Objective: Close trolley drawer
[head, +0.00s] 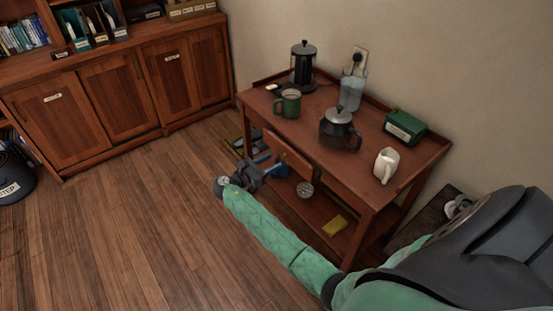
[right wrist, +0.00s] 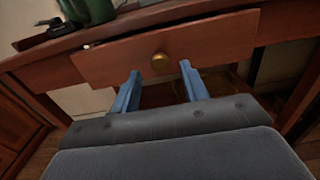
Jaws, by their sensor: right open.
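The wooden trolley (head: 325,135) stands against the wall in the head view. Its drawer (head: 291,158) stands out from the trolley's front edge, partly open. Contact with the drawer cannot be told. My left gripper is out of view.
On the trolley top stand a French press (head: 303,65), a green mug (head: 288,103), a dark teapot (head: 340,128), a white jug (head: 386,165) and a green box (head: 405,126). A yellow item (head: 335,225) lies on the lower shelf.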

